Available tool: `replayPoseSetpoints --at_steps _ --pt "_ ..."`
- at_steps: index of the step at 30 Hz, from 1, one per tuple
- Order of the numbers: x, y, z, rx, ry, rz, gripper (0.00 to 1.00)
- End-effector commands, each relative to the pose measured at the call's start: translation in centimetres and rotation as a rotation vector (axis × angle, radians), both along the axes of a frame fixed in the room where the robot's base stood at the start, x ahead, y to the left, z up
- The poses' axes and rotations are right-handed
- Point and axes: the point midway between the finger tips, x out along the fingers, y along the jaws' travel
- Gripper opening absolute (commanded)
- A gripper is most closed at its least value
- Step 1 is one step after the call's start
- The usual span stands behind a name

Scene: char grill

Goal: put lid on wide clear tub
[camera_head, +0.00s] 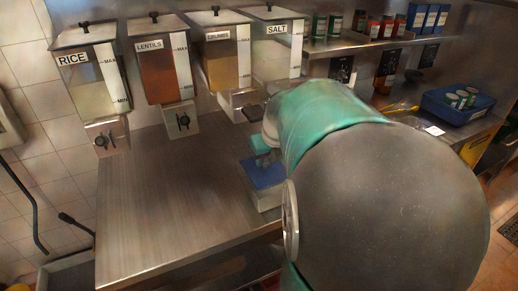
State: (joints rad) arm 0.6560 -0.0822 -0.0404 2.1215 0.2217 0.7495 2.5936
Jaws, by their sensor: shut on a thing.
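My arm, grey and teal, fills the right and middle of the view and hides much of the counter. My gripper (264,160) shows just left of it, pointing down, partly hidden by the arm. It is shut on the blue lid (264,178), which looks flat and roughly level. The wide clear tub (268,203) shows as a pale wall directly under the lid, near the front edge of the counter. Whether the lid rests fully on the rim or sits just above it, I cannot tell. The tub's right side is hidden.
The steel counter (165,210) is bare to the left. Dispensers labelled rice (90,80), lentils (160,65), crumbs (222,55) and salt (275,45) hang along the back wall. A blue bin (450,110) with cans stands at the right. Jars line a shelf (350,42) behind.

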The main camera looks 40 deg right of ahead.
Motion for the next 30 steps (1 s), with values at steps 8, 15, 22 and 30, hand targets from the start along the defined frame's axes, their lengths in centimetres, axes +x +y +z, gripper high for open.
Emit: replayPoseSetpoints --at_steps 8,15,22,30 --pt "0.0 0.0 -0.5 0.0 0.0 -0.001 0.03" --pt "0.0 0.0 -0.5 0.0 0.0 -0.001 0.43" --pt "0.0 0.0 -0.5 0.0 0.0 -0.001 0.51" --pt "-0.4 0.1 0.8 -0.001 -0.002 -0.001 0.51"
